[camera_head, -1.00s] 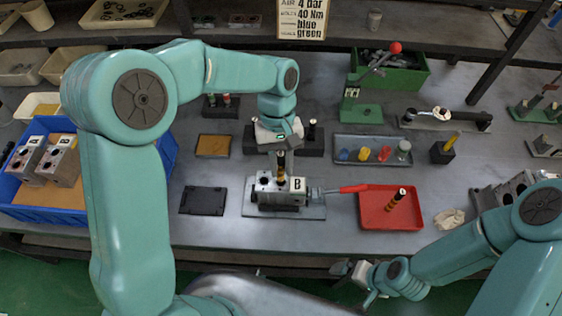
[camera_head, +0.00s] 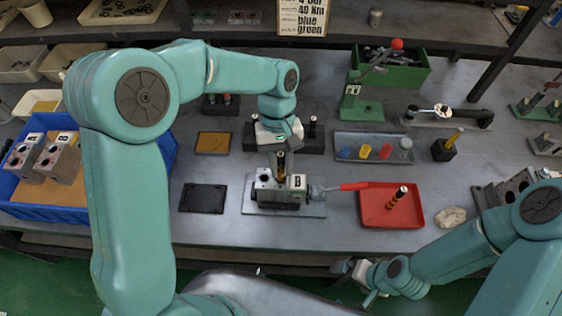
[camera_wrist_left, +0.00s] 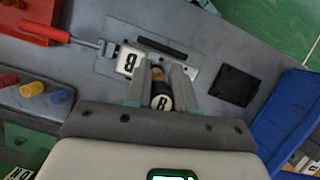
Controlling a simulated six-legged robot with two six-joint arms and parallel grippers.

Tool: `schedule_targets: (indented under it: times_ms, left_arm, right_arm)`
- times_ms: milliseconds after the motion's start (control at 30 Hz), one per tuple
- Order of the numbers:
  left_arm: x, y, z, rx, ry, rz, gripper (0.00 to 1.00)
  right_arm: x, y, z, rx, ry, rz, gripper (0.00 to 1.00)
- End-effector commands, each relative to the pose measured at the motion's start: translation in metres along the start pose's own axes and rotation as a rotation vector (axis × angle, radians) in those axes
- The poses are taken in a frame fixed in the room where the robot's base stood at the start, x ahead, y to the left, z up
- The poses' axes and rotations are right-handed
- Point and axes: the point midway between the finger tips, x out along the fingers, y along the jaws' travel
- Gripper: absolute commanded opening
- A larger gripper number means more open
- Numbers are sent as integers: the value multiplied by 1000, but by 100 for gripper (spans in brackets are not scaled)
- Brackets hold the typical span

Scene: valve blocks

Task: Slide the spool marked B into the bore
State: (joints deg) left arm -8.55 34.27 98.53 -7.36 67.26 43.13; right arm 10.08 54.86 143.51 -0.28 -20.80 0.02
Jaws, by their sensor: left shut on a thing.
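The spool marked B (camera_head: 281,164) is dark with gold bands and stands upright between the fingers of my left gripper (camera_head: 280,153), which is shut on it. Its end marked B (camera_wrist_left: 162,102) faces the camera in the left wrist view. The grey valve block marked B (camera_head: 268,194) is below the gripper on a plate, and its B label shows in the left wrist view (camera_wrist_left: 127,62). The spool's lower end is at the block's top; how far it sits in the bore is hidden. My right gripper (camera_head: 355,277) is away at the table's front edge, its jaws unclear.
A red-handled lever (camera_head: 353,186) extends right from the block to a red tray (camera_head: 375,219) holding another spool (camera_head: 397,198). A black plate (camera_head: 203,198) lies left of the block. A blue crate (camera_head: 60,214) with blocks stands at the left. A dark rack (camera_head: 315,141) is behind.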

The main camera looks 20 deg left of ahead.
Motion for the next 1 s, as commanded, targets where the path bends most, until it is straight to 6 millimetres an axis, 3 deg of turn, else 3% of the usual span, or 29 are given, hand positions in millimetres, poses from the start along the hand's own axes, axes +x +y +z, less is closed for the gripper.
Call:
schedule_targets:
  times_ms: [1000]
  left_arm:
    - [24,0,-9,0,0,0,0]
  right_arm:
    - [17,6,0,0,0,0,100]
